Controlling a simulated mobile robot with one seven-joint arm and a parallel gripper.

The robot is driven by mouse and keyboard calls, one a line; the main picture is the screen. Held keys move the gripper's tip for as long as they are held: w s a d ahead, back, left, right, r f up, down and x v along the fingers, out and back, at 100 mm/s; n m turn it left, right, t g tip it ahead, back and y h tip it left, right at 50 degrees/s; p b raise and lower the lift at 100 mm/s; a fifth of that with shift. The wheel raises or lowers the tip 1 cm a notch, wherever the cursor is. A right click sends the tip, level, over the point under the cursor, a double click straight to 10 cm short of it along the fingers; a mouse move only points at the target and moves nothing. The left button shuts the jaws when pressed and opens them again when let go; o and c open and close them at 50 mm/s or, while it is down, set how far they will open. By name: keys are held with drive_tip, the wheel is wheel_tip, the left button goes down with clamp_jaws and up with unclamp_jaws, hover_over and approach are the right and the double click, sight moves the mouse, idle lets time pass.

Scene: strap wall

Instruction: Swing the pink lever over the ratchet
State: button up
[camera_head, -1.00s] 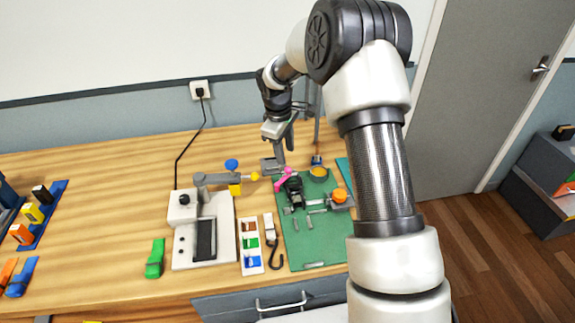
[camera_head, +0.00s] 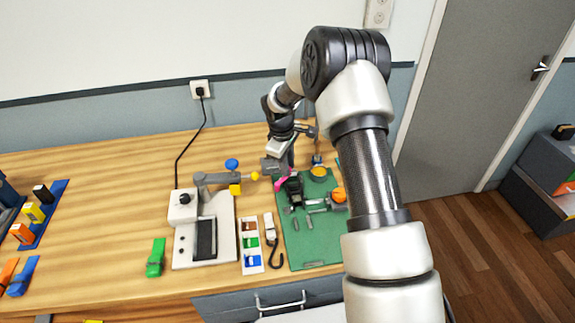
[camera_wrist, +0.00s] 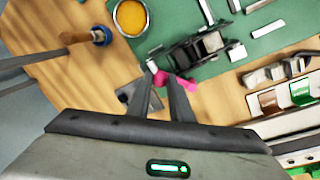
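The pink lever (camera_wrist: 183,83) sticks out of the black ratchet (camera_wrist: 195,48) in the wrist view. In the head view the lever (camera_head: 281,183) is partly hidden by my gripper (camera_head: 277,165), and the ratchet (camera_head: 294,188) sits on the green board. My gripper (camera_wrist: 159,76) points down at the lever's end. Its fingers are a little apart, with pink showing between the tips and to the right of the right finger. Whether the tips touch the lever is not clear.
The green board (camera_head: 315,235) also carries an orange knob (camera_head: 338,195) and a yellow round part (camera_head: 318,171). A grey arm with a yellow tip (camera_head: 254,176) reaches close on the left.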

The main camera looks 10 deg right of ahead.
drive_tip(key=shift+d, duration=0.1)
clamp_jaws()
drive_tip(key=m+b, duration=0.1)
drive_tip(key=s+m+b, duration=0.1)
drive_tip(key=m, duration=0.1)
drive_tip(key=shift+s+d+f+m+g+b, duration=0.1)
drive_tip(key=shift+s+d+m+g+b, duration=0.05)
drive_tip(key=shift+d+m+g+b, duration=0.2)
drive_tip(key=shift+s+d+m+g+h+b, duration=0.15)
drive_tip(key=shift+s+m+b, duration=0.2)
drive_tip(key=shift+m, duration=0.4)
drive_tip(key=shift+s+a+m+g+h+b, duration=0.1)
drive_tip(key=shift+s+m+b, duration=0.2)
drive_tip(key=shift+m, duration=0.45)
drive_tip(key=shift+s+d+m+g+h+b, duration=0.15)
drive_tip(key=shift+s+m+b, duration=0.2)
drive_tip(key=shift+m, duration=0.4)
drive_tip(key=o, duration=0.9)
unclamp_jaws()
drive_tip(key=a+r, duration=0.1)
drive_tip(key=r, duration=0.4)
drive_tip(key=a+r, duration=0.1)
drive_tip(key=r, duration=0.5)
drive_tip(key=a+r, duration=0.1)
drive_tip(key=r, duration=0.5)
drive_tip(key=shift+s+a+r+p, duration=0.2)
drive_tip(key=shift+s+p, duration=0.15)
drive_tip(key=shift+p, duration=0.05)
